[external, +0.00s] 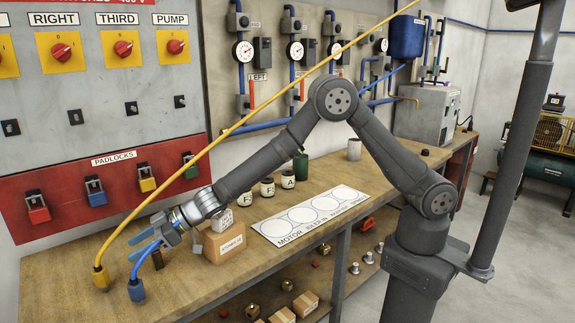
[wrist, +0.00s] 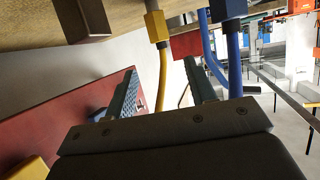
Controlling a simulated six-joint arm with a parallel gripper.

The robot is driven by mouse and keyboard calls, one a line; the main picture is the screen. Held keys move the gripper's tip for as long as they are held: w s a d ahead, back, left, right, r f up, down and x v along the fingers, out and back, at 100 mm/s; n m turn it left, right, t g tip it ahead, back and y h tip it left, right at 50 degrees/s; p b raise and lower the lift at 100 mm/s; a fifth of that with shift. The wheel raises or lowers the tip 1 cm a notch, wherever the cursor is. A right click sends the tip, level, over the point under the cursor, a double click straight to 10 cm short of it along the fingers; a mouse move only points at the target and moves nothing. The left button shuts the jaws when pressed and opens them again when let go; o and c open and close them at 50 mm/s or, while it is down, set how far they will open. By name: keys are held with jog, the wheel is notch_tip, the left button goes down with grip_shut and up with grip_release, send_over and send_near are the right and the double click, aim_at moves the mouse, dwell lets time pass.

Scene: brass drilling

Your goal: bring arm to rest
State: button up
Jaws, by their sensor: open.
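My arm reaches left over the wooden bench (external: 190,262) in the external view. My gripper (external: 143,248) is low over the bench's left end, with its blue-grey fingers apart. In the wrist view the two fingers (wrist: 165,90) stand apart with nothing clearly gripped between them. A blue connector (external: 136,290) with a blue cable and a yellow connector (external: 101,278) with a yellow cable stand on the bench near the fingertips. In the wrist view, the yellow connector (wrist: 156,28) and the blue connector (wrist: 228,8) show beyond the fingers.
The red padlock board (external: 115,190) is close behind my gripper. A cardboard box (external: 224,243) stands beside my wrist, with labelled canisters (external: 268,187) farther along. A white panel with several circles (external: 312,214) lies mid-bench. The yellow cable (external: 300,82) stretches diagonally past my arm.

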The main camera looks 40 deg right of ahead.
aim_at(95, 271)
jog(key=x, duration=1.1)
jog(key=shift+a+f, duration=0.15)
jog(key=shift+f, duration=0.2)
jog(key=shift+r, duration=0.35)
notch_tip(95, 271, up, 4)
jog(key=shift+f, duration=0.15)
jog(key=w+d+r, duration=0.6)
jog(key=d+r, duration=0.1)
jog(key=d, duration=0.3)
jog(key=s+d+r+m+t+h, duration=0.1)
jog(key=s+d+r+m+t, duration=0.1)
jog(key=d+r, duration=0.85)
jog(key=w+d+m+t+h, duration=0.1)
jog(key=w+d, duration=0.3)
jog(key=d, duration=0.7)
jog(key=w+d+m+t+h, duration=0.1)
jog(key=w+d+m+t, duration=0.2)
jog(key=d, duration=0.8)
jog(key=shift+w+r+h, duration=0.3)
jog(key=shift+w+h, duration=0.1)
jog(key=shift+w, duration=0.15)
